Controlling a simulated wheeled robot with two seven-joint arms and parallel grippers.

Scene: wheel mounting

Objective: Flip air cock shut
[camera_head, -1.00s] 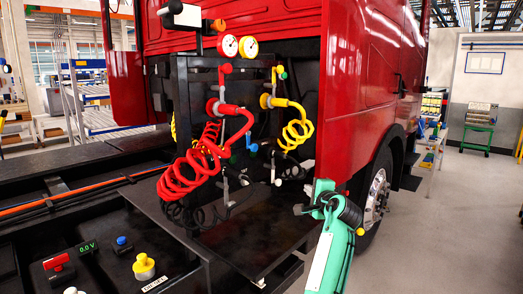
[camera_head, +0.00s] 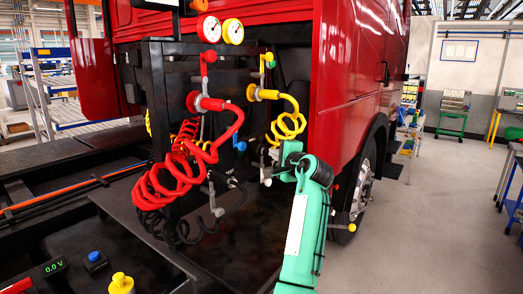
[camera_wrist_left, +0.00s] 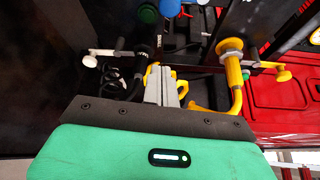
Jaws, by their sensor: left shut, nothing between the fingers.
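The black panel (camera_head: 160,92) behind the red cab carries several small valve levers, and I cannot tell which is the air cock. One has a red knob (camera_head: 208,57), one a yellow-and-green top (camera_head: 268,62), one a blue knob (camera_head: 240,145). A red coupling (camera_head: 205,103) and a yellow coupling (camera_head: 262,94) hold coiled hoses. My left gripper (camera_wrist_left: 162,84) is shut and empty; in the wrist view its fingers point at the panel, left of the yellow coupling (camera_wrist_left: 232,62). A white-knobbed lever (camera_wrist_left: 90,62) lies to its left. In the head view, my arm's green link partly hides it.
Two gauges (camera_head: 220,31) sit atop the panel. The red coiled hose (camera_head: 165,180) and yellow coiled hose (camera_head: 288,125) hang in front. The cab's wheel (camera_head: 362,190) is right of my arm. Open floor (camera_head: 430,220) lies at right.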

